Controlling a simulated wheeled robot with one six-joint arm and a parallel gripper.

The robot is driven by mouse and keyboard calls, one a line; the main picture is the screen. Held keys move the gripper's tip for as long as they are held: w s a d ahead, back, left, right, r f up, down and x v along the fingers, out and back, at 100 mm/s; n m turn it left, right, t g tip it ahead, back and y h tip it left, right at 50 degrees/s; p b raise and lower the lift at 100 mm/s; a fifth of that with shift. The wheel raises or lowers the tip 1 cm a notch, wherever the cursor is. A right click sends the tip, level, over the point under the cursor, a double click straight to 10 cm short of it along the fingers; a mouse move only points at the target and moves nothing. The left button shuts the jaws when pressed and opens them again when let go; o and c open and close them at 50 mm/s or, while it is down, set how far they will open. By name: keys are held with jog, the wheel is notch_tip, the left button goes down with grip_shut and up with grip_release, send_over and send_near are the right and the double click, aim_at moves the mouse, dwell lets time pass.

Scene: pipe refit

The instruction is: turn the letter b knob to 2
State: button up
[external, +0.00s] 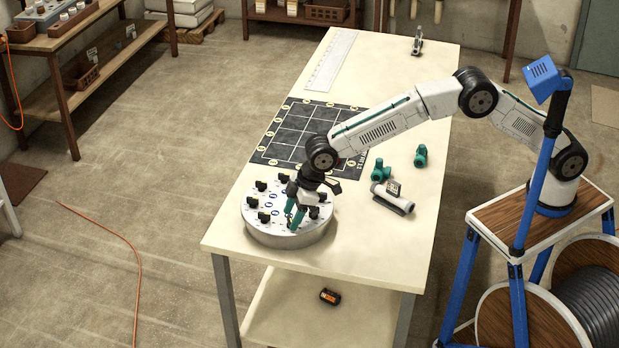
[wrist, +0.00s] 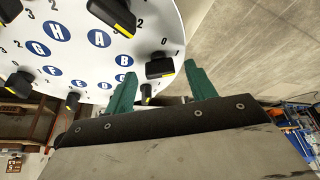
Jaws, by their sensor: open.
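The round white dial panel (external: 258,222) sits on the near end of the table, with several black knobs around its rim and blue letter discs inside them. In the wrist view, the blue B disc (wrist: 125,61) lies beside a black knob (wrist: 160,68) with a yellow mark on its lower edge. A printed 0 shows above this knob; the 2 by it cannot be made out for certain. My gripper (wrist: 162,82) is open, with one green finger on each side of that knob; contact cannot be told. In the external view, my gripper (external: 294,214) is low over the panel's right part and hides some knobs.
Another black knob (wrist: 115,15) stands close by near the A disc. On the table are a black grid mat (external: 290,135), green fittings (external: 380,170), a grey cylindrical device (external: 393,197) and a ruler (external: 331,62). The table's right side is mostly clear.

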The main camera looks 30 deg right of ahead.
jog(key=shift+a+f, duration=0.1)
jog(key=shift+f, duration=0.1)
jog(key=c, duration=1)
jog(key=shift+o, duration=0.2)
jog(key=shift+m, duration=0.4)
jog(key=m+t, duration=0.1)
jog(key=m, duration=0.1)
jog(key=m+t+h, duration=0.1)
jog(key=m, duration=0.2)
jog(key=shift+s+a, duration=0.1)
jog(key=shift+s, duration=0.05)
jog(key=m+h, duration=0.1)
jog(key=m, duration=0.2)
jog(key=m+t+h, duration=0.1)
jog(key=m, duration=0.2)
jog(key=shift+a, duration=0.1)
